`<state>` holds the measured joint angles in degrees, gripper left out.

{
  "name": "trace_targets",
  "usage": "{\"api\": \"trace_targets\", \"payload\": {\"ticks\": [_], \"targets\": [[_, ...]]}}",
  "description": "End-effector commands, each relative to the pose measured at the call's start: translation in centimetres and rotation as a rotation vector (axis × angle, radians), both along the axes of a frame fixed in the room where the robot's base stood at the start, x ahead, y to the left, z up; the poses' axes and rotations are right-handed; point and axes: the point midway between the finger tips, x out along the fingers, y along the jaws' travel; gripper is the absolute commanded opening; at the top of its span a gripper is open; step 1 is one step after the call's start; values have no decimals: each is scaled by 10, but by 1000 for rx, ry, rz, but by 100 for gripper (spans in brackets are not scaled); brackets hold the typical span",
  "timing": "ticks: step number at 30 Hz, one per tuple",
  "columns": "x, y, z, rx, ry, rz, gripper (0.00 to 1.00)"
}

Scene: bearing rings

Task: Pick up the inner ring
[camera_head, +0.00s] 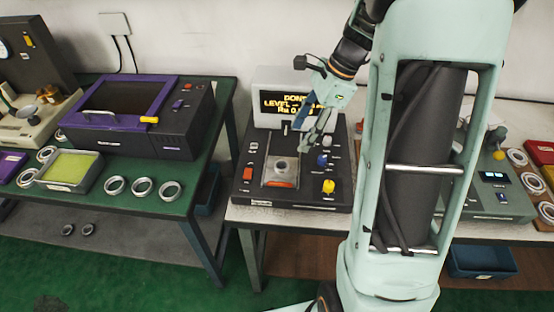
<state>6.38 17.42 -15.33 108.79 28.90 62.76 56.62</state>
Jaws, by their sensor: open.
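A small grey ring (281,165) sits on the stage of a dark measuring machine (310,195) in the middle; it may be the inner ring, but I cannot tell for sure. My gripper (309,143) is open and hangs above and to the right of this ring, apart from it, in front of the machine's screen. Nothing shows between its fingers. Other metal rings lie in a row on the green table at left: one (115,185), a middle one (142,187) and one at the right end (171,190).
Knobs, including a yellow one (328,186), stand right of the stage. A purple-lidded box (128,105) and a tray with a yellow-green surface (70,168) are at left. More rings (517,157) lie at right.

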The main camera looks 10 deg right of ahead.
Motion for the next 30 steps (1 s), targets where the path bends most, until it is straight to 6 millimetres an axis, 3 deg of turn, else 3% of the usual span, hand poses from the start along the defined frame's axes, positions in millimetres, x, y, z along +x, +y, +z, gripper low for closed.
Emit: {"api": "trace_targets", "payload": {"ticks": [12,19,25,30], "targets": [[0,16,-48,24,34,-56,50],[2,23,-64,23,33,-56,50],[4,34,-93,23,34,-55,50],[5,39,-103,22,31,-57,50]]}}
